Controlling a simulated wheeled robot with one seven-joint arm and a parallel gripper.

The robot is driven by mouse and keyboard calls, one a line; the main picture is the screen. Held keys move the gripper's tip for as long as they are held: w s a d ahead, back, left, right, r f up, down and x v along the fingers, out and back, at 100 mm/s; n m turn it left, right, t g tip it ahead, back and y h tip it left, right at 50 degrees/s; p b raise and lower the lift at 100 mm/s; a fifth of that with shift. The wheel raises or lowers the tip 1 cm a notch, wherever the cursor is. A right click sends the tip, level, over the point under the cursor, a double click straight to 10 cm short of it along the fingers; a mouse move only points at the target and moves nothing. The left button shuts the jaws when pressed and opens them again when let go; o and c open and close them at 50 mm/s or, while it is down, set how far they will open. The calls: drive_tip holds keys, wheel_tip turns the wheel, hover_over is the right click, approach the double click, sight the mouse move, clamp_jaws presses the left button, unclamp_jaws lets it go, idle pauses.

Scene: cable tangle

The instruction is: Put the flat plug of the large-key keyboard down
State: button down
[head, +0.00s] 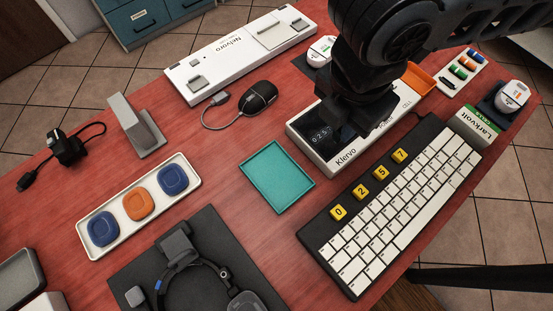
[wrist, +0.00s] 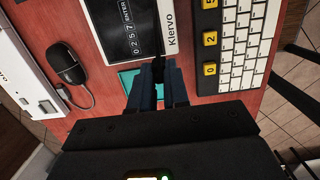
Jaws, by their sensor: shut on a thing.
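The large-key keyboard (head: 400,205) is black with white keys and yellow 0, 2, 5, 7 keys, at the right of the red table; part of it shows in the wrist view (wrist: 240,45). My gripper (head: 347,118) is over the Klervo box, its tips hard to make out in the head view. In the wrist view my gripper (wrist: 158,72) is shut on a small dark piece, the flat plug (wrist: 158,66), mostly hidden between the fingers. A short cable (head: 414,115) shows at the keyboard's far edge; its run to the plug is hidden.
The white Klervo box (head: 305,143) has a dark display. A teal tray (head: 277,178) lies empty in front of it. A mouse (head: 258,97), a white Netvoro box (head: 235,60), a coaster tray (head: 138,205) and headphones (head: 205,283) lie around. Red table is bare left of the teal tray.

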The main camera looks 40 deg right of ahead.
drive_tip(key=shift+w+a+f+p, duration=0.4)
drive_tip(key=shift+w+a+f, duration=0.35)
drive_tip(key=shift+a+f, duration=0.95)
drive_tip(key=shift+w+a+f+p, duration=0.35)
drive_tip(key=shift+w+a+f, duration=0.4)
drive_tip(key=shift+a+f, duration=1)
drive_tip(key=shift+w+a+f+p, duration=0.4)
drive_tip(key=shift+w+a+f, duration=0.35)
drive_tip(key=shift+a+f, duration=0.95)
drive_tip(key=shift+d+f, duration=0.15)
drive_tip(key=shift+f, duration=0.05)
drive_tip(key=shift+f, duration=0.15)
drive_tip(key=c, duration=1.1)
unclamp_jaws()
wheel_tip(320, 180, up, 12)
drive_tip(key=a, duration=0.1)
drive_tip(key=shift+a, duration=0.2)
